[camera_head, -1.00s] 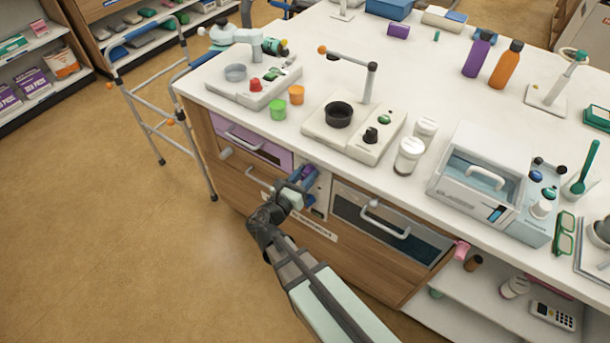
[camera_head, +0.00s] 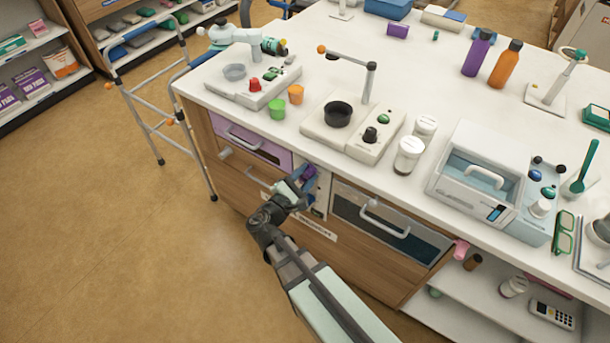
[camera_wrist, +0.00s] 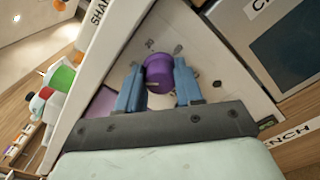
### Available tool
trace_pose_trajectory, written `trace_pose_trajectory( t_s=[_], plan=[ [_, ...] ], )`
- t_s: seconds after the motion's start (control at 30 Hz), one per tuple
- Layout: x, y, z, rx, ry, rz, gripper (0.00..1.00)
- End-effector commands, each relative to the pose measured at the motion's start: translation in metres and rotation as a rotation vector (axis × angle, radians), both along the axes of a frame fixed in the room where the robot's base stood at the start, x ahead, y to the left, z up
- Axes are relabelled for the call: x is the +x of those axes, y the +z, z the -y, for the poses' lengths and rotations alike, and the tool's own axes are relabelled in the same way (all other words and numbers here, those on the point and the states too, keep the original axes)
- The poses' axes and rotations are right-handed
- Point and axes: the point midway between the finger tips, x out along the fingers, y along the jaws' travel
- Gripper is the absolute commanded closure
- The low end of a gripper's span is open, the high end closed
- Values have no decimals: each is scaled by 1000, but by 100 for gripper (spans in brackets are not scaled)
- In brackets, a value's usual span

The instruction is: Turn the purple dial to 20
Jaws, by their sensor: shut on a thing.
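The purple dial (camera_wrist: 159,74) sits on a pale panel (camera_wrist: 205,50) in the front of the counter, and my gripper (camera_wrist: 159,86) is shut on it, with one blue finger on each side. In the head view the dial (camera_head: 309,172) shows as a small purple spot between the fingers of my gripper (camera_head: 305,180). Small dark marks show on the panel around the dial in the wrist view.
A lilac drawer (camera_head: 250,142) is left of the panel, and a dark-windowed door with a white handle (camera_head: 384,218) is right of it. The countertop (camera_head: 440,75) above overhangs closely and carries several devices and bottles. The floor (camera_head: 110,240) at left is clear.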

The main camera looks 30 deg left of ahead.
Motion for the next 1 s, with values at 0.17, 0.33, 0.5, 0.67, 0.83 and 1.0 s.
trace_pose_trajectory(
  t_s=[0.17, 0.33, 0.5, 0.67, 0.83, 1.0],
  plan=[
    [0, 1, 1, 168, 0, 5, 95],
    [0, 1, 1, 330, -1, 5, 95],
    [0, 0, 1, 491, -1, 5, 95],
    [0, 0, 2, 642, -1, 5, 95],
    [0, -1, 2, 794, -1, 5, 95],
    [0, -1, 2, 924, -1, 5, 95]
  ],
)
